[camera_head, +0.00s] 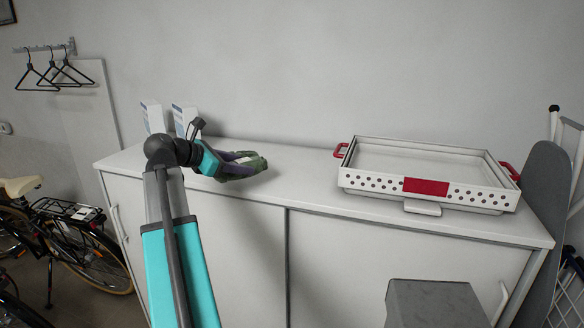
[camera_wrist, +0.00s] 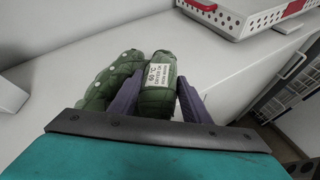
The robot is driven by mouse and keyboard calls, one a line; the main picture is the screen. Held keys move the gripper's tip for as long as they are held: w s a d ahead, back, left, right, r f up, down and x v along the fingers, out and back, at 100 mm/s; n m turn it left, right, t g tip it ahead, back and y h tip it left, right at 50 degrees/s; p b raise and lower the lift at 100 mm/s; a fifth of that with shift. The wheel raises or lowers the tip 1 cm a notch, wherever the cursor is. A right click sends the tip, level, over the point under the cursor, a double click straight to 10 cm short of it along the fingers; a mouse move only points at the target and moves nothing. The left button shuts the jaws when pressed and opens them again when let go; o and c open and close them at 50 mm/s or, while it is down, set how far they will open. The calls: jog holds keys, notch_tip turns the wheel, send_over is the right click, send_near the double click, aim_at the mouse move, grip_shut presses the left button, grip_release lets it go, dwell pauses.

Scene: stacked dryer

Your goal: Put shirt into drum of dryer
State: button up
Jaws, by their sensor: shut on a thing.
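A green shirt (camera_head: 243,167) with pale dots lies bunched on the top of the white cabinet, left of its middle. It also shows in the wrist view (camera_wrist: 108,80), with a rolled part bearing a white label that reads 60 °C. My gripper (camera_head: 254,159) comes from the left, low over the cabinet top. In the wrist view its purple fingers (camera_wrist: 158,95) are on both sides of the rolled part and shut on it. I cannot tell whether the shirt is lifted off the surface. No dryer or drum is recognizable in either view.
The white cabinet (camera_head: 300,193) has clear top between the shirt and a white tray (camera_head: 365,181) with red handles at right. Two white boxes (camera_head: 152,117) stand behind my arm. A grey box (camera_head: 435,303) is in front; an ironing board (camera_head: 547,185) stands right, a bicycle (camera_head: 75,235) left.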

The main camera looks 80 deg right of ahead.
jog(key=shift+s+d+r, duration=0.15)
jog(key=shift+s+d, duration=0.05)
jog(key=shift+s, duration=0.55)
jog(key=shift+s+d, duration=0.1)
jog(key=shift+d, duration=0.4)
jog(key=s+d+p, duration=0.1)
jog(key=d, duration=0.3)
jog(key=s+d+f+p, duration=0.1)
jog(key=d, duration=0.3)
jog(key=s+d+p, duration=0.1)
jog(key=d+p, duration=0.1)
jog(key=d, duration=0.3)
jog(key=shift+s+d+f, duration=0.1)
jog(key=shift+s+f, duration=0.1)
jog(key=shift+s+d, duration=0.1)
jog(key=shift+d, duration=0.4)
jog(key=shift+s+d+f+p, duration=0.1)
jog(key=shift+d+f+p, duration=0.05)
jog(key=shift+p, duration=0.2)
jog(key=shift+f+p, duration=0.65)
jog(key=shift+f, duration=1.05)
